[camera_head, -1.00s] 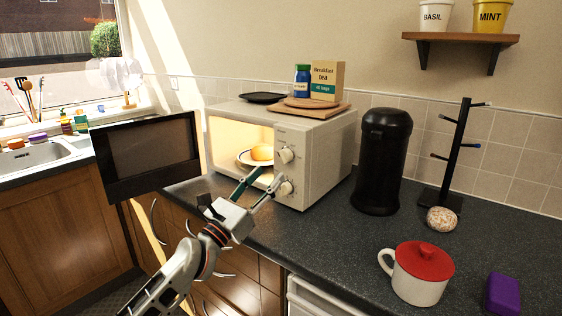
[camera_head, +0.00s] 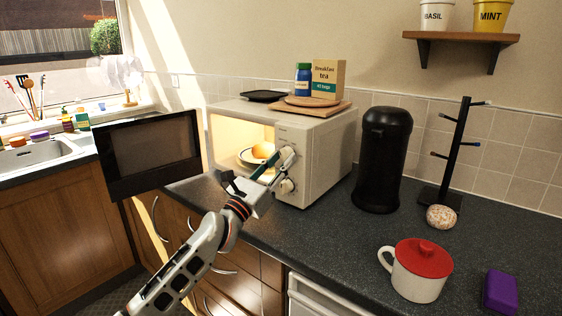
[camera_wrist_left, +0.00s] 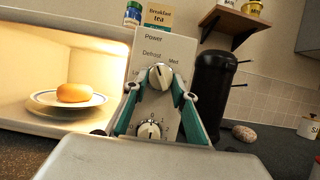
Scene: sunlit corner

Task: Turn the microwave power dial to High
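The white microwave (camera_head: 322,160) stands on the dark counter with its door (camera_head: 150,155) swung open to the left. The power dial (camera_wrist_left: 161,76) is the upper knob, below the word "Power"; "Defrost" and "Med" show near it. Its dark mark points roughly up, slightly left. The lower dial (camera_wrist_left: 150,131) has a numbered scale. My left gripper (camera_wrist_left: 156,83) is open, its two fingers on either side of the power dial; I cannot tell whether they touch it. In the head view, the left gripper (camera_head: 279,164) partly covers the power dial. My right gripper is not in view.
A plate with a bun (camera_head: 262,150) sits inside the lit microwave. A chopping board, tea box (camera_head: 327,80) and jar are on top. A black canister (camera_head: 382,160), mug tree, red-lidded mug (camera_head: 418,270) and purple block (camera_head: 500,292) stand to the right.

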